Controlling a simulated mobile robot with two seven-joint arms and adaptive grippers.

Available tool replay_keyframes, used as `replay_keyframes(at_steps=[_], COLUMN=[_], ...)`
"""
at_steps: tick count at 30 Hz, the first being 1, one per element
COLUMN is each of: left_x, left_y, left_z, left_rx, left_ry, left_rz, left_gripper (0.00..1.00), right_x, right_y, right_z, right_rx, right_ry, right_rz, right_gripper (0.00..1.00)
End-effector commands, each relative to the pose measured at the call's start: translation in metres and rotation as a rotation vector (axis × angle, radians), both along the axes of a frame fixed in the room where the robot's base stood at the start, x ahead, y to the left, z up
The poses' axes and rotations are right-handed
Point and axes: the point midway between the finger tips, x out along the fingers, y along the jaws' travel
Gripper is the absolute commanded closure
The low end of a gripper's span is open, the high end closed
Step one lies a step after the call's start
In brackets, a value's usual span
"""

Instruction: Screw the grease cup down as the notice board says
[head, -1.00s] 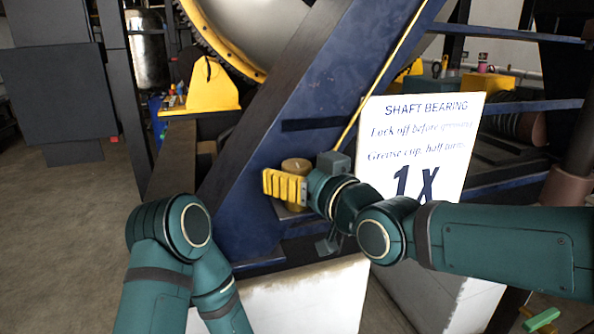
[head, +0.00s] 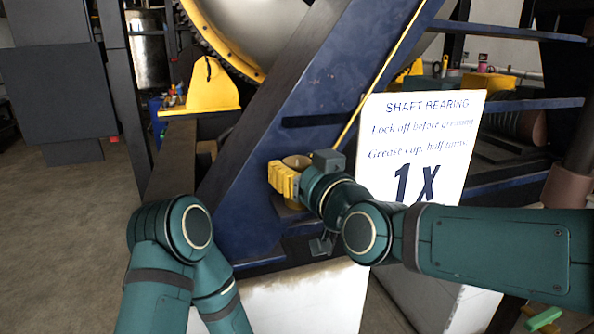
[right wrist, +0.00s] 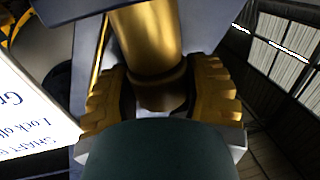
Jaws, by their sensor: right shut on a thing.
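The brass grease cup (head: 297,161) sits at the blue slanted frame, left of the notice board. It also shows in the right wrist view (right wrist: 147,40) as a brass cylinder with a wider collar. My right gripper (head: 285,180) has its yellow ribbed fingers shut on the grease cup, one on each side; the fingers also flank it in the right wrist view (right wrist: 163,95). The notice board (head: 425,140) is white and reads "SHAFT BEARING", "Lock off before greasing", "Grease cup, half turns" and "1X". My left arm shows at the lower left, but its gripper is not in view.
The blue slanted frame (head: 325,75) stands right behind the cup. A yellow bearing block (head: 212,88) and a large wheel with a yellow rim are behind it. A white plinth (head: 310,300) stands below. Open floor (head: 60,230) lies at the left.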

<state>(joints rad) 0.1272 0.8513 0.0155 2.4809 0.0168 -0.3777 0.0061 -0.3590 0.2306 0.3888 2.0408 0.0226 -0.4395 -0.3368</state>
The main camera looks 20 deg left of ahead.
Motion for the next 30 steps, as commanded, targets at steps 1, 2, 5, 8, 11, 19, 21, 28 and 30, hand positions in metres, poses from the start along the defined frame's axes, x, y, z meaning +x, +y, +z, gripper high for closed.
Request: replay_keyframes(at_steps=[1, 2, 5, 8, 11, 19, 21, 28, 30], left_x=[0.0, 0.0, 0.0, 0.0, 0.0, 0.0, -0.001, -0.002, -0.002], left_y=[0.0, 0.0, 0.0, 0.0, 0.001, 0.002, 0.002, 0.004, 0.004], left_z=[-0.001, -0.001, 0.002, 0.008, 0.017, 0.051, 0.061, 0.08, 0.084], left_rx=[0.0, 0.0, 0.0, -0.001, -0.002, -0.009, -0.011, -0.014, -0.015], left_ry=[0.0, 0.0, 0.0, -0.001, -0.001, -0.003, -0.003, -0.002, -0.003], left_rz=[0.0, 0.0, 0.0, 0.0, 0.001, -0.001, -0.001, -0.001, -0.001], left_gripper=[0.17, 0.17, 0.17, 0.17, 0.17, 0.17, 0.17, 0.17, 0.17], right_x=[-0.002, -0.002, -0.002, -0.001, -0.001, -0.001, -0.001, -0.001, -0.001], right_y=[0.002, 0.002, 0.002, 0.002, 0.002, 0.003, 0.003, 0.002, 0.002], right_z=[0.0, -0.001, 0.0, 0.001, 0.002, 0.003, 0.003, 0.001, 0.001], right_rx=[-0.001, -0.001, -0.002, -0.002, -0.003, -0.007, -0.006, -0.005, -0.003], right_ry=[0.0, 0.0, 0.001, 0.001, 0.002, 0.002, 0.002, 0.0, 0.0], right_rz=[-0.018, -0.033, -0.082, -0.135, -0.188, -0.376, -0.443, -0.65, -0.706], right_gripper=[0.85, 0.85, 0.85, 0.85, 0.85, 0.85, 0.85, 0.85, 0.85])
